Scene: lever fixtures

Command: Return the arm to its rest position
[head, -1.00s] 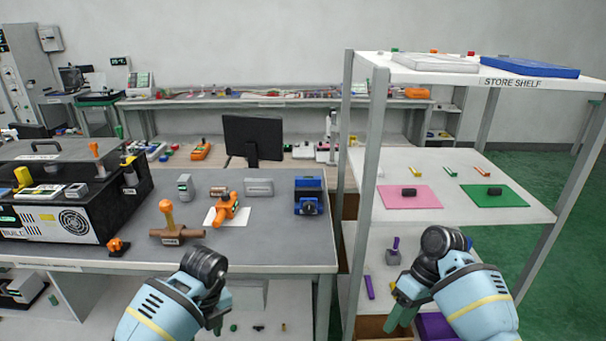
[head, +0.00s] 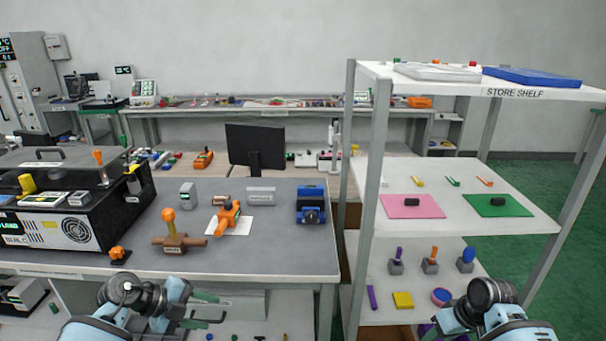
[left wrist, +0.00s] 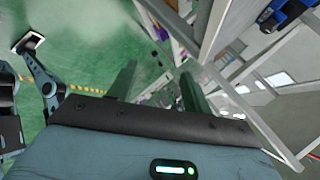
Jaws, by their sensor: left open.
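My left gripper (head: 212,309) is low in the head view, in front of the workbench's front edge and below its top. Its two green fingers are apart and empty. They also show in the left wrist view (left wrist: 157,86), with green floor and shelf frames behind them. My right arm (head: 490,305) is folded low at the right, in front of the store shelf's lower part. Its gripper is mostly hidden at the bottom edge, so its jaws cannot be read.
The workbench (head: 280,262) carries an orange-handled lever (head: 169,222), an orange valve (head: 230,215) and a blue device (head: 310,206). The store shelf (head: 460,222) stands at the right, with small levers (head: 430,262) on its lower board. A monitor (head: 256,148) stands behind the bench.

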